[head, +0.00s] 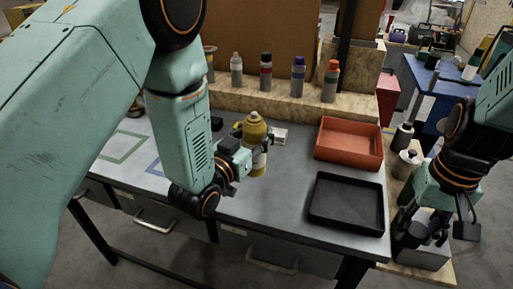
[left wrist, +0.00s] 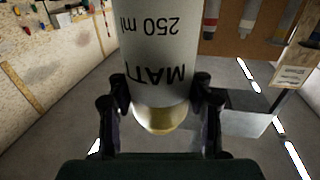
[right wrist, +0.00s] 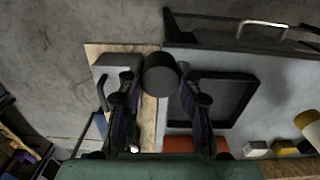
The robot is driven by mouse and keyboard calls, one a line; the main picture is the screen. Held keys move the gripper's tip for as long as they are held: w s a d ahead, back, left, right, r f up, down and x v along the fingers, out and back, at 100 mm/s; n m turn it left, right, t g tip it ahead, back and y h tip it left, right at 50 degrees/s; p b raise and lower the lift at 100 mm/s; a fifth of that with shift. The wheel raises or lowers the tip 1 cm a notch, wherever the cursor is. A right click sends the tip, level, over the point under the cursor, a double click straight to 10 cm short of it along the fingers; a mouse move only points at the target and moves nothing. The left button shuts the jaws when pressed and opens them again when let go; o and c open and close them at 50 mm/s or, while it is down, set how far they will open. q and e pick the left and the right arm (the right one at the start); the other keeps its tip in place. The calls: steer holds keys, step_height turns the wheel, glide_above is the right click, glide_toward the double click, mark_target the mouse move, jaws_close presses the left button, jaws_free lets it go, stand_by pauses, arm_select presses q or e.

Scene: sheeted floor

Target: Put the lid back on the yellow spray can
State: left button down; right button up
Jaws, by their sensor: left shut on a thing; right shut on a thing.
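The yellow spray can (head: 257,160) stands upright above the workbench, its yellow shoulder and small nozzle uncovered on top. My left gripper (head: 241,160) is shut around its pale body. The left wrist view shows the can's printed label (left wrist: 155,60) between the fingers of the left gripper (left wrist: 160,105). I cannot tell whether its base touches the bench. My right gripper (right wrist: 160,90) is shut on a dark round cap, likely the lid (right wrist: 161,73). In the head view the right gripper (head: 425,232) hangs off the bench's right end, well away from the can.
An orange tray (head: 349,155) and a black tray (head: 322,216) lie on the bench (head: 270,195) between the can and my right gripper. Several bottles (head: 298,76) line the rear ledge.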

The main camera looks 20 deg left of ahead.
mark_target(256, 143)
arm_select(q)
steer(key=shift+w+a+f, duration=0.1)
steer(key=shift+w, duration=0.05)
step_height(256, 143, down, 3)
steer(key=shift+w+f+b, duration=0.1)
steer(key=shift+f+b, duration=0.05)
steer(key=shift+b, duration=0.15)
steer(key=shift+f, duration=0.2)
steer(key=shift+f, duration=0.1)
steer(key=shift+f, duration=0.15)
steer(key=c, duration=0.6)
jaws_free()
steer(key=shift+o, duration=0.2)
